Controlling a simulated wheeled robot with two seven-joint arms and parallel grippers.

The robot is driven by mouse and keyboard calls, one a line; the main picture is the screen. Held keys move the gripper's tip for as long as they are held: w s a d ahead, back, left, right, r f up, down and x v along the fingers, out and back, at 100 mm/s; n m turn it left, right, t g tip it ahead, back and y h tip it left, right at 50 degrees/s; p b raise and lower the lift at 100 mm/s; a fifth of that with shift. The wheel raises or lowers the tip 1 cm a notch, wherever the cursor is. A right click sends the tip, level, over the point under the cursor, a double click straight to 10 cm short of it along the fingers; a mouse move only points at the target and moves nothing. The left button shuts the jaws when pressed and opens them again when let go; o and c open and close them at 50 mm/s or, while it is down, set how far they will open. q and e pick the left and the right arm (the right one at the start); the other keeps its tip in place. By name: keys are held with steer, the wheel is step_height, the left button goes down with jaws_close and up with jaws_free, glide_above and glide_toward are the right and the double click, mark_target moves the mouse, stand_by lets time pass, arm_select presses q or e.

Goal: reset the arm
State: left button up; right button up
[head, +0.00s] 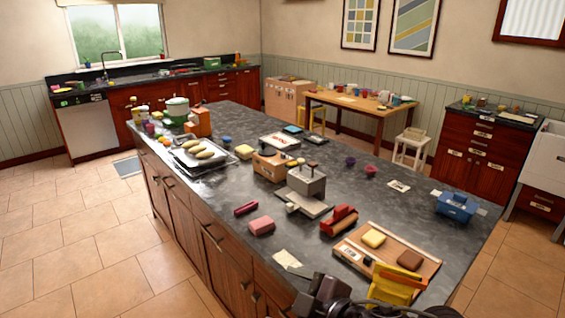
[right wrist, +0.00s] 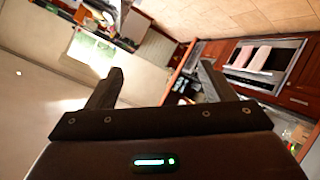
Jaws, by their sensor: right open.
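My right gripper (right wrist: 160,76) is open in the right wrist view, with its two dark fingers spread wide. Nothing is between the fingers. Behind them the room looks tilted, with the floor and cabinets far off. In the head view, dark parts of my own arm show at the bottom edge, by the near end of the island; which gripper parts these are is hard to tell. My left gripper is not recognisable in either view.
The dark-topped island (head: 335,176) holds a yellow object (head: 393,287), a wooden tray (head: 365,262), a blue box (head: 456,207), a grey-and-wood device (head: 306,182) and a pan of rolls (head: 190,165). Tiled floor (head: 60,240) is clear at left. An appliance with hanging towels (right wrist: 264,62) shows in the wrist view.

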steer(key=s+d+f+m+g+h, duration=0.3)
steer(key=s+d+f+m+h, duration=0.1)
steer(key=s+d+f+m, duration=0.4)
steer(key=s+d+f+m+g+h, duration=0.3)
steer(key=s+d+f+m+h, duration=0.25)
steer(key=d+f, duration=0.45)
step_height(320, 180, down, 31)
steer(key=s+g+b, duration=0.1)
steer(key=s+b, duration=0.1)
steer(key=s+d+f, duration=0.2)
steer(key=s+f, duration=0.7)
steer(key=s+d+f+g+b, duration=0.1)
steer(key=s+d+f, duration=0.1)
steer(key=s+f, duration=0.7)
steer(key=shift+s+f+y, duration=0.25)
steer(key=shift+s+y, duration=0.1)
steer(key=shift+s, duration=0.3)
